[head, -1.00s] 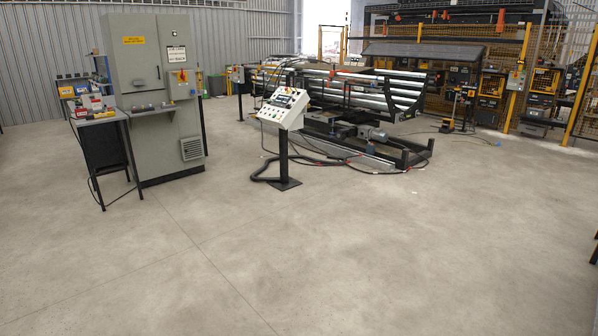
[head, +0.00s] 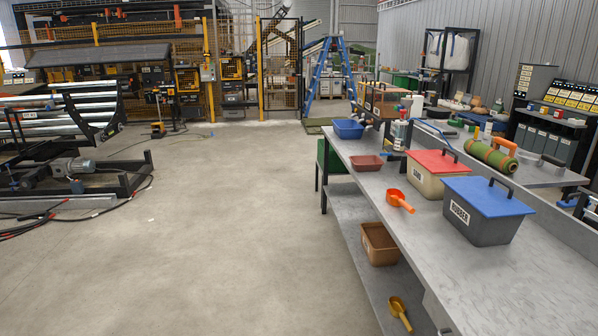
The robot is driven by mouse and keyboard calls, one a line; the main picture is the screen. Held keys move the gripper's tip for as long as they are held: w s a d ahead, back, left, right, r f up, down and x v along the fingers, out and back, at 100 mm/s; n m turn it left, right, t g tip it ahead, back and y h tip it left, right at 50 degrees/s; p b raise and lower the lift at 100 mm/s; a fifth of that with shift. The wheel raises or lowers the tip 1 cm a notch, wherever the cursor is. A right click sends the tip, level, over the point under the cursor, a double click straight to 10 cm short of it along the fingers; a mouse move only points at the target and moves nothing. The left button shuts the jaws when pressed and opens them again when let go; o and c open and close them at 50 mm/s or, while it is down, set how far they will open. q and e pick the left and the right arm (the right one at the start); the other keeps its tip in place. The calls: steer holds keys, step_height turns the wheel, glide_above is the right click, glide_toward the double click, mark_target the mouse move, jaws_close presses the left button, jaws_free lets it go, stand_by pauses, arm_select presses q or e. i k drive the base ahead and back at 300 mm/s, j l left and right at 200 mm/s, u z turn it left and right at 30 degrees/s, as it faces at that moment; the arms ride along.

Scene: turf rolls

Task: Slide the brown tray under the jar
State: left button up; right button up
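A brown open-topped tray (head: 379,246) sits on the lower shelf of the long grey workbench, at lower right. A smaller, shallow reddish-brown tray (head: 367,162) lies on the bench top, left of a red-lidded bin. A white bottle-like container (head: 398,133) stands farther back on the bench; I cannot tell whether it is the jar. No clear jar shows. Neither of my grippers is in view.
The grey workbench (head: 505,268) fills the right side. It carries a blue tray (head: 348,129), a red-lidded bin (head: 438,175), a blue-lidded bin (head: 486,212) and an orange scoop (head: 399,201). A yellow scoop (head: 400,313) lies below. Open concrete floor (head: 225,235) lies left of the bench.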

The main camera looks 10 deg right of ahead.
mark_target(365, 163)
steer(key=i+j+z, duration=0.25)
steer(key=i+z, duration=0.15)
steer(key=i+j+z, duration=0.35)
steer(key=i, duration=0.2)
steer(key=i+j+z, duration=0.4)
steer(key=j, duration=0.15)
steer(key=i+j, duration=0.1)
steer(key=i+z, duration=0.05)
steer(key=i, duration=0.05)
